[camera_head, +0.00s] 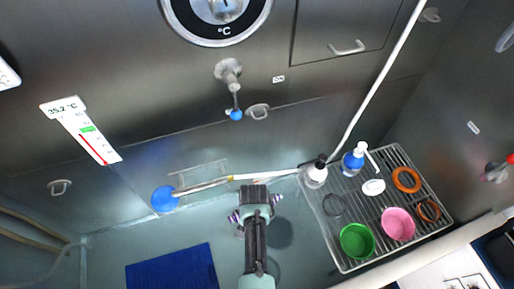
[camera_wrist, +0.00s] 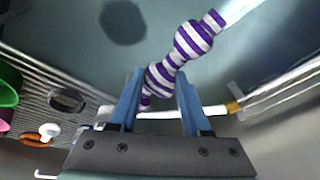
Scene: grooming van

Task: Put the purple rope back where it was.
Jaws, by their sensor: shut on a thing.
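The purple rope (camera_wrist: 178,55) is a purple-and-white striped piece with thick knots. My gripper (camera_wrist: 160,82) is shut on it, with the blue fingers on either side of its lower part. In the wrist view it reaches up and to the right past the fingertips. In the head view, its striped ends show on both sides of my gripper (camera_head: 256,194), such as the purple rope end on the left (camera_head: 235,216). The gripper's body hides its middle there. The rope is held above the floor, apart from the rack.
A wire rack (camera_head: 346,266) on the right holds a green bowl (camera_head: 357,241), a pink bowl (camera_head: 398,224), rings and bottles. A pole with a blue round end (camera_head: 165,198) lies beyond my gripper. A blue mat (camera_head: 172,270) lies at the lower left. Floor between mat and rack looks clear.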

